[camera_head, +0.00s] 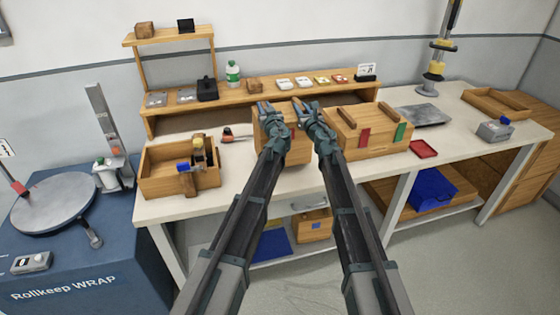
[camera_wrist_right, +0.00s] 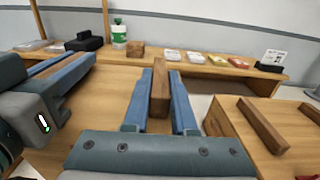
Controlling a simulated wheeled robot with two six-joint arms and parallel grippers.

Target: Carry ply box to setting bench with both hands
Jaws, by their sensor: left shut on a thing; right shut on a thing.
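A plywood box (camera_head: 298,152) is behind my two forearms at the middle of the long pale-topped bench (camera_head: 235,190). My left gripper (camera_head: 266,108) is at the box's upper left and is shut on it, though its fingertips' contact is partly hidden. My right gripper (camera_head: 304,106) is at the upper right, its blue fingers shut on a wooden bar (camera_wrist_right: 160,88) on top of the box, clear in the right wrist view. The arms cover much of the box. I cannot tell whether its underside touches the bench top.
Close on the right stands another wooden box (camera_head: 372,143) with two top bars and red and green tags. An open wooden crate (camera_head: 150,185) with tools is on the left. A raised shelf (camera_head: 290,91) with small items runs behind. A red tray (camera_head: 424,149) lies to the right.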

